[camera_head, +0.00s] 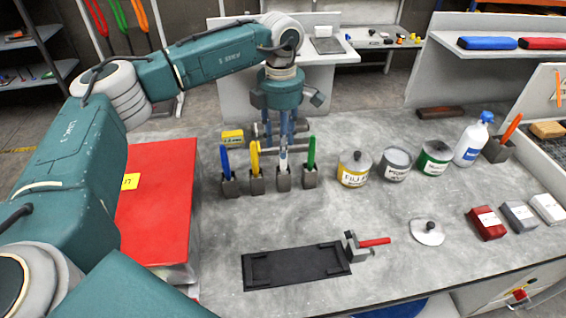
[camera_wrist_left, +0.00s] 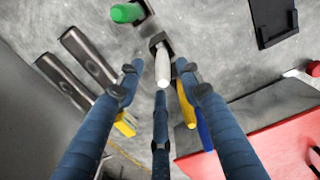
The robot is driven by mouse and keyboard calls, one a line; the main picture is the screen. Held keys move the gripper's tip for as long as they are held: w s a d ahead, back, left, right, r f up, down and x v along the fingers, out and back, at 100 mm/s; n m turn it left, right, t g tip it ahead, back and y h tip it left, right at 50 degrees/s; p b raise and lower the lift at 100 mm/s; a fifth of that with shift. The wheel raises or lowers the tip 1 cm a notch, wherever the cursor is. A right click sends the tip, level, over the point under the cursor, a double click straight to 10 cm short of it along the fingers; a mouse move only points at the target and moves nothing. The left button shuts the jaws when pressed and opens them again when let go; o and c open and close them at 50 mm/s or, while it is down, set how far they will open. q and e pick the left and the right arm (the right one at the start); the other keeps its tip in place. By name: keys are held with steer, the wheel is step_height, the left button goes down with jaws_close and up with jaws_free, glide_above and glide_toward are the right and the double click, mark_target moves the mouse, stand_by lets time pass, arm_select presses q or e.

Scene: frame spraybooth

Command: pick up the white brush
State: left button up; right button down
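The white brush (camera_head: 283,163) stands upright in a small grey holder (camera_head: 283,184) between the yellow brush (camera_head: 255,162) and the green brush (camera_head: 311,155). My left gripper (camera_head: 284,142) points down over it from behind, with its blue fingers near the handle. In the left wrist view the white handle (camera_wrist_left: 162,66) shows between the spread blue fingertips (camera_wrist_left: 159,76). The fingers look open and not closed on the handle. Whether one touches it I cannot tell. The lower part of the brush is hidden in its holder. My right gripper is out of view.
A blue brush (camera_head: 225,163) stands at the row's left end, near a red box (camera_head: 155,215). Several cans, including a yellow one (camera_head: 354,170), stand to the right. A black tray (camera_head: 292,266) lies in front. Grey bars with a yellow part (camera_head: 232,137) lie behind the brushes.

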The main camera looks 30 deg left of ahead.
arm_select(q)
steer(key=p, duration=0.2)
glide_above(283, 173)
steer(key=f, duration=0.2)
steer(key=w+f, duration=0.1)
steer(key=f, duration=0.1)
steer(key=shift+a+f, duration=0.2)
steer(key=shift+f, duration=0.25)
jaws_close()
